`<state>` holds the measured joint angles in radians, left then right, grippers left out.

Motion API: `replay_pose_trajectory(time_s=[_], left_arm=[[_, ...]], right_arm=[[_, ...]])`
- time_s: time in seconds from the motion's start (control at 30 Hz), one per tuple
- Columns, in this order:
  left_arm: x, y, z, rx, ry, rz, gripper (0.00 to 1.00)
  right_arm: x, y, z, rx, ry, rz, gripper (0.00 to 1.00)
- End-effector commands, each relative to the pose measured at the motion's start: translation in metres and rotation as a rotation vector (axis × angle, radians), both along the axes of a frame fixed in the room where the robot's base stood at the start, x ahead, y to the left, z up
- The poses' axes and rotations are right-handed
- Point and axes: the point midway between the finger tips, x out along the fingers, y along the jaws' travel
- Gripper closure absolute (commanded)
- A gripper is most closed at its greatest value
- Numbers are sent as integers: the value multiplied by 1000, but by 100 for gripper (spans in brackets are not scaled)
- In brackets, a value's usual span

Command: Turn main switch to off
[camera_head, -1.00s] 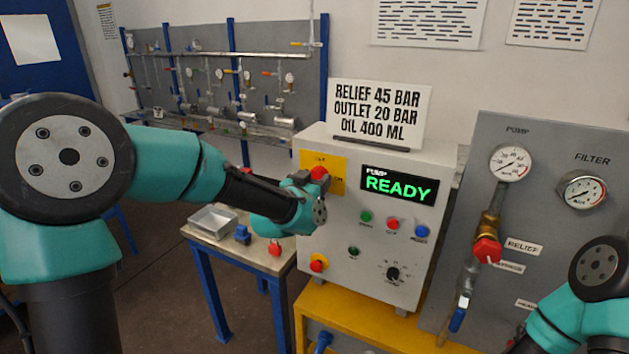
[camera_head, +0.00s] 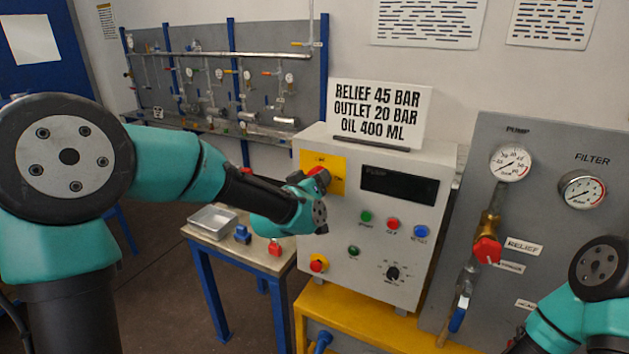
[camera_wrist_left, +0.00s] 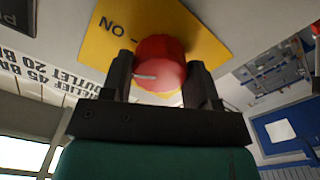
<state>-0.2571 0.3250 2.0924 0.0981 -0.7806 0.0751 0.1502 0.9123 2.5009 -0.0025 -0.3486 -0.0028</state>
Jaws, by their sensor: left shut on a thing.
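The main switch is a red knob (camera_head: 318,172) on a yellow plate (camera_head: 333,170) at the upper left of the grey control box (camera_head: 375,260). My left gripper (camera_wrist_left: 163,72) is shut on the red knob, one finger on each side. In the head view my left gripper (camera_head: 315,188) hides part of the plate. The display (camera_head: 399,186) on the box is dark. My right gripper is out of view; only part of that arm shows at lower right.
The box carries several push buttons (camera_head: 392,224), a black selector (camera_head: 392,273) and a red emergency stop (camera_head: 318,263). A gauge panel (camera_head: 540,200) with a red-handled valve (camera_head: 487,250) stands at right. A side table (camera_head: 225,238) holds a metal tray and padlocks.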

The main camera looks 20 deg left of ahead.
Motion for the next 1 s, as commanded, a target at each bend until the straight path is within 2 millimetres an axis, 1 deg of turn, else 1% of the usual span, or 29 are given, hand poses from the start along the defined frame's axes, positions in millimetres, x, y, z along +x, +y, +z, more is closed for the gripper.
replay_pose_trajectory(time_s=[0.7,1.0], left_arm=[[0,0,0,-666,134,1,69],[0,0,0,-915,184,1,69]], right_arm=[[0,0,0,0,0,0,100],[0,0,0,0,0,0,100]])
